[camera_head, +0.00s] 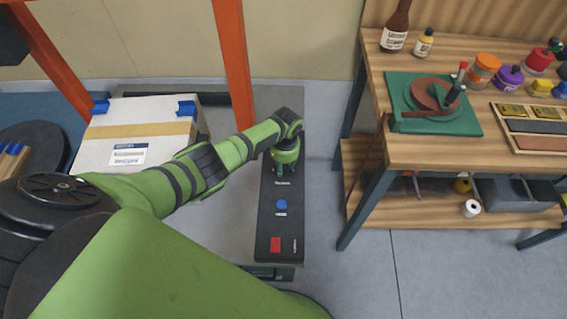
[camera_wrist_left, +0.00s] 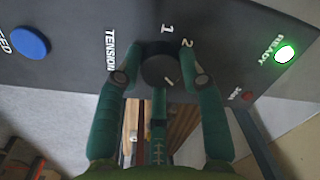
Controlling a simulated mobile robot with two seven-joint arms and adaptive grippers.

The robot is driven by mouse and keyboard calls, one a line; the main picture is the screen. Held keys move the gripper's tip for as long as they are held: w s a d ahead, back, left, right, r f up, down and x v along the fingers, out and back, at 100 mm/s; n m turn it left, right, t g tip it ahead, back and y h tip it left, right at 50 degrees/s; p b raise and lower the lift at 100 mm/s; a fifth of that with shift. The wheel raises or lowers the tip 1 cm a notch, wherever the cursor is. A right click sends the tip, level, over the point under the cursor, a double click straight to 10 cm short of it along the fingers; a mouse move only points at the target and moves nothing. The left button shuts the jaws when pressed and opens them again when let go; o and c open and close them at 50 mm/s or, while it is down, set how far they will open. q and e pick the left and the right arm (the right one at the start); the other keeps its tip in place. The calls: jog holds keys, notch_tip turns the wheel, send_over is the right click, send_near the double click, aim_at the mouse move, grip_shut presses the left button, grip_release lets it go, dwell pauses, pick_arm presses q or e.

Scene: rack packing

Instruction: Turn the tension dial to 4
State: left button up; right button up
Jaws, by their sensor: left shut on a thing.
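The tension dial (camera_wrist_left: 160,66) is a round black knob on a dark control panel (camera_wrist_left: 225,25), beside the word TENSION. The numbers 1 and 2 show at its edge; no 4 is visible, and other numbers may be hidden by my fingers. A short pale mark shows on the knob, but I cannot tell which number it points to. My left gripper (camera_wrist_left: 160,76) is shut on the dial, with green fingers on both sides of it. In the head view my left gripper (camera_head: 284,163) is at the panel (camera_head: 267,222) and hides the dial. My right gripper is not in view.
A green READY light (camera_wrist_left: 285,54) glows on the panel. A blue button (camera_head: 281,204) and a red button (camera_head: 276,244) are on it too. A wooden workbench (camera_head: 420,151) with bottles and jars stands right.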

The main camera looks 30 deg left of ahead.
aim_at(284, 168)
pick_arm(q)
jog(key=shift+s+f+m, duration=0.15)
jog(key=shift+s+m, duration=0.05)
jog(key=shift+m, duration=0.5)
jog(key=o, duration=1.1)
jog(key=shift+o, duration=0.2)
jog(key=shift+w, duration=0.1)
jog(key=shift+r, duration=0.2)
jog(key=shift+w+r, duration=0.1)
jog(key=shift+r, duration=0.15)
notch_tip(284, 168, up, 11)
jog(key=shift+s+d, duration=0.25)
jog(key=shift+d, duration=0.05)
jog(key=shift+r, duration=0.1)
